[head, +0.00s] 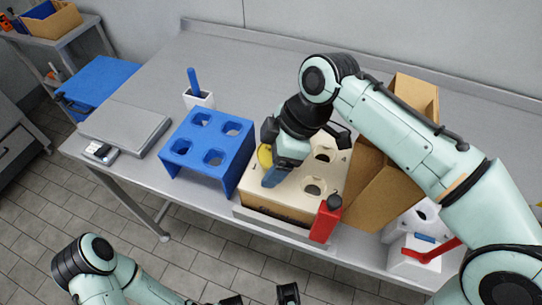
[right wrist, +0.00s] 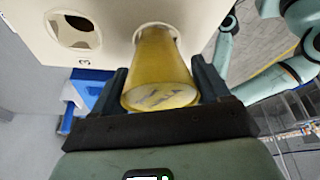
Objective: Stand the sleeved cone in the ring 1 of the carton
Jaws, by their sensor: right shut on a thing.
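The sleeved cone (right wrist: 158,70) is yellow, with its wide end towards the right wrist camera. Its narrower end meets a round hole in the cream top of the carton (right wrist: 110,15) and appears to be inside it; how deep is hidden. In the head view a yellow part of the cone (head: 264,157) shows beside my right gripper (head: 272,172), over the left side of the carton (head: 276,209). My right gripper is shut on the cone, a finger on each side. The hole's own number is hidden. My left gripper (head: 262,298) is open and empty at the bottom edge.
A blue four-hole stand (head: 207,149) is left of the carton, with a white cup (head: 199,101) behind it. A red bottle (head: 325,222) stands at the carton's front right corner. A brown cardboard box (head: 380,185) is close on the right. A grey scale (head: 125,130) lies left.

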